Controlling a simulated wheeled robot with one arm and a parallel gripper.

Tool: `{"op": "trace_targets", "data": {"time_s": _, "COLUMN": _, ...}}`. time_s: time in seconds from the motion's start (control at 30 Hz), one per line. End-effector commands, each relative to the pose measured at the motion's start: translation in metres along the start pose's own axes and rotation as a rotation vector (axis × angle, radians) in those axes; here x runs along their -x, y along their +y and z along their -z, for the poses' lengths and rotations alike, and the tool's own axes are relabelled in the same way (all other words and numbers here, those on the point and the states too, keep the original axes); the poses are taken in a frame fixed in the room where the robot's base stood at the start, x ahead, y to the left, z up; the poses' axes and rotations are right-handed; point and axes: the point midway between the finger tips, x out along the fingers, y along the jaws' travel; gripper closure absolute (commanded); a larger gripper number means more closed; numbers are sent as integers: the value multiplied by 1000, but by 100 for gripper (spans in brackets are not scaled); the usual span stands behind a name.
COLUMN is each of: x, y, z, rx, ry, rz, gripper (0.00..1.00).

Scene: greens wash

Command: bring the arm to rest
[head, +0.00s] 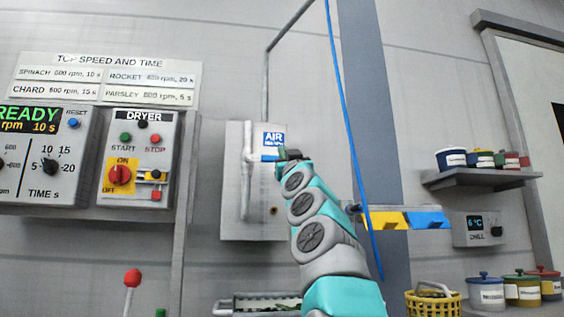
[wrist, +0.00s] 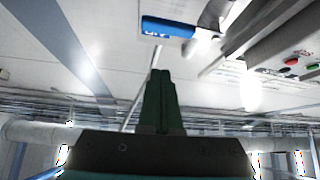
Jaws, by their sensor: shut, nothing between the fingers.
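My gripper (wrist: 160,75) is in the wrist view with its two dark green fingers together and nothing between them. In the head view my gripper (head: 288,154) is at the end of my raised teal and grey arm, in front of the grey air panel on the wall. The air panel (head: 235,205) carries a blue AIR label (head: 274,139), a pipe and a blue handle (head: 268,158). The gripper is close to the blue handle in the picture; I cannot tell whether they touch.
A dryer control box (head: 140,190) and a READY display panel (head: 45,185) are on the left wall. A blue hose (head: 340,85) hangs behind my arm. A shelf (head: 475,178) with tubs, a chill unit (head: 474,229) and a yellow basket (head: 432,303) are at the right.

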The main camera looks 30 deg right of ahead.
Motion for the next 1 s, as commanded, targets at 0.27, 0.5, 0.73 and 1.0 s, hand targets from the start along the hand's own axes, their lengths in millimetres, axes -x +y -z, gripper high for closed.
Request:
{"op": "trace_targets", "data": {"time_s": 0.27, "x": 14, "y": -1, "z": 1, "rx": 0, "ry": 2, "rz": 0, "gripper": 100}}
{"op": "trace_targets", "data": {"time_s": 0.5, "x": 7, "y": 0, "z": 9, "rx": 1, "ry": 1, "rz": 0, "gripper": 100}}
{"op": "trace_targets", "data": {"time_s": 0.73, "x": -20, "y": 5, "z": 42, "rx": 1, "ry": 1, "rz": 0, "gripper": 100}}
{"op": "trace_targets", "data": {"time_s": 1.0, "x": -38, "y": 9, "z": 65, "rx": 1, "ry": 1, "rz": 0, "gripper": 100}}
